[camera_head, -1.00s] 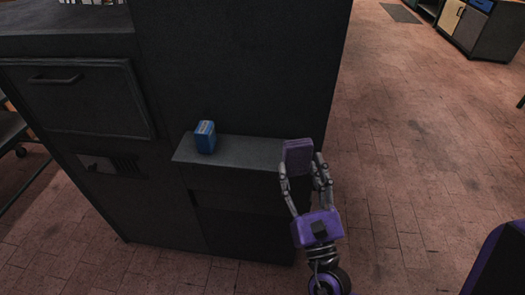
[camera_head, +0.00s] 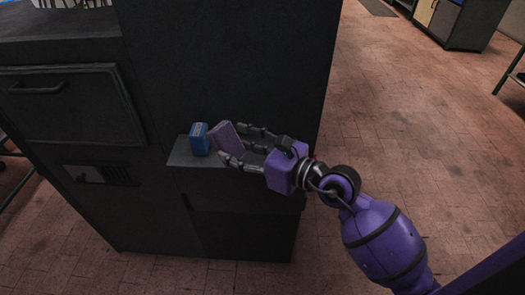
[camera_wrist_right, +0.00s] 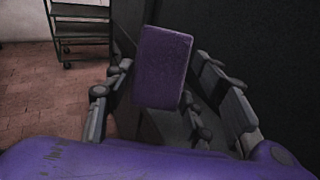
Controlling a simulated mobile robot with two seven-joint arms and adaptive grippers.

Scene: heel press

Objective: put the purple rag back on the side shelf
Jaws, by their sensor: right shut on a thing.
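The purple rag (camera_head: 229,140) is a small block-like folded cloth, held tilted between the fingertips of my right gripper (camera_head: 236,147). The gripper is shut on it and points left over the side shelf (camera_head: 180,155), a narrow dark ledge on the machine's side. In the right wrist view the rag (camera_wrist_right: 161,68) stands between the fingers (camera_wrist_right: 155,95). Whether the rag touches the shelf is hard to tell. My left gripper is not in view.
A blue box (camera_head: 200,138) stands on the shelf just left of the rag, very close to it. The dark machine wall (camera_head: 225,60) rises behind the shelf. A dark rack (camera_wrist_right: 80,25) stands on the tiled floor in the right wrist view.

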